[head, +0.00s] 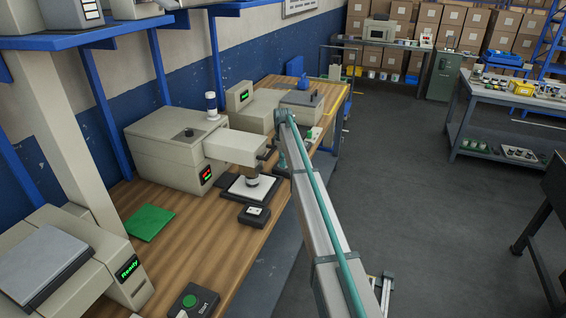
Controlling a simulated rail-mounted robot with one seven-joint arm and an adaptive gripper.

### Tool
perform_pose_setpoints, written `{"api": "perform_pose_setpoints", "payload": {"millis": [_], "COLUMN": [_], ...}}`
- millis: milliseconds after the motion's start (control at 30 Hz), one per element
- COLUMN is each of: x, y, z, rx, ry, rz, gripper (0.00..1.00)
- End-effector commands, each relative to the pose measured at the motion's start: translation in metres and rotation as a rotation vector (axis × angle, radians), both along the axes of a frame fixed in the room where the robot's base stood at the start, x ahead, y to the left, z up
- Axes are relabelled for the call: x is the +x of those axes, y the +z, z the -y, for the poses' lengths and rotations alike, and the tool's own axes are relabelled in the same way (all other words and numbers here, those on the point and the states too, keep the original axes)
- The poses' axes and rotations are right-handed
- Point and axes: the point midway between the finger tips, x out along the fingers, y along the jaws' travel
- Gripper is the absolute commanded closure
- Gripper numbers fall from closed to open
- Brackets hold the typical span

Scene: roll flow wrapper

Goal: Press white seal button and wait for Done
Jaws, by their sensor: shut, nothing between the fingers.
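A small black box (254,215) with a pale button on top sits on the wooden bench, in front of the middle beige machine (175,150). Its label is too small to read. The middle machine has a head over a white plate (236,190) and a small display (206,174) with red lettering I cannot read. My arm rises from the bottom of the head view to a joint near the back machine (262,108), which has a small green display (244,95). My gripper cannot be made out; the arm hides the area behind it.
A front-left machine (125,272) reads Ready in green. A black box with a green Start button (189,300) is at the near edge. A green sheet (150,222) lies on the bench. The floor (430,190) to the right is clear.

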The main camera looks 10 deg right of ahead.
Motion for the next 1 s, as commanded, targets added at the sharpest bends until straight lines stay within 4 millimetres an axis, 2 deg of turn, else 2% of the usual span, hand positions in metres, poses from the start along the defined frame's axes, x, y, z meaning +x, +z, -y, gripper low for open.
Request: {"api": "perform_pose_setpoints", "payload": {"millis": [33, 167, 367, 1000], "x": [-0.002, -0.002, -0.003, -0.002], "y": [-0.006, -0.007, 0.005, 0.122], "z": [0.000, 0.000, 0.000, 0.000], "rx": [0.001, 0.001, 0.001, 0.001], "ry": [0.000, 0.000, 0.000, 0.000], "rz": [-0.008, -0.009, -0.008, 0.003], "gripper": [1.00, 1.00, 1.00, 1.00]}}
